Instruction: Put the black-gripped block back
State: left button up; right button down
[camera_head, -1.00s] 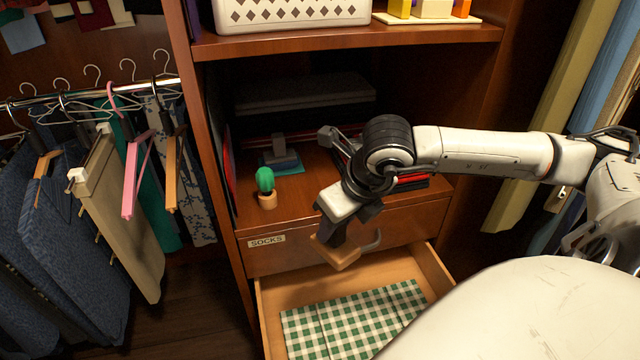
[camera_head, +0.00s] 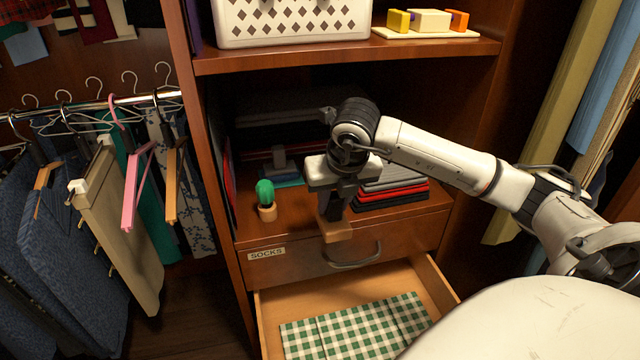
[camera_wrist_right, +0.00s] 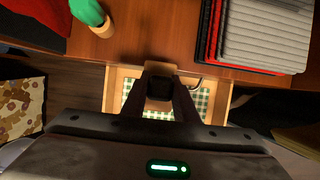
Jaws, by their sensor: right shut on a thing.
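My right gripper (camera_head: 336,208) is shut on the black grip (camera_wrist_right: 159,88) of a light wooden block. The block (camera_head: 337,232) hangs below the fingers, in front of the cabinet shelf and above the open drawer (camera_head: 285,302). In the right wrist view the wooden block (camera_wrist_right: 160,69) shows between the fingers, with the drawer below it. My left gripper is not in view.
A potted cactus (camera_head: 266,196) stands on the shelf left of the gripper. Folded dark and red cloths (camera_head: 395,188) lie to the right. A grey object on a teal base (camera_head: 282,163) is behind. Hangers with clothes (camera_head: 120,175) fill the left.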

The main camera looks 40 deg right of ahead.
jog(key=w+d, duration=0.1)
jog(key=w, duration=0.2)
jog(key=w+d+f, duration=0.1)
jog(key=w+d, duration=0.1)
jog(key=w, duration=0.1)
jog(key=w+d+f, duration=0.1)
jog(key=w+d, duration=0.1)
jog(key=w, duration=0.1)
jog(key=shift+w+f+p, duration=0.15)
jog(key=shift+p, duration=0.2)
jog(key=shift+d+f, duration=0.1)
jog(key=shift+f, duration=0.3)
jog(key=c, duration=1.4)
grip_release()
jog(key=shift+f, duration=0.15)
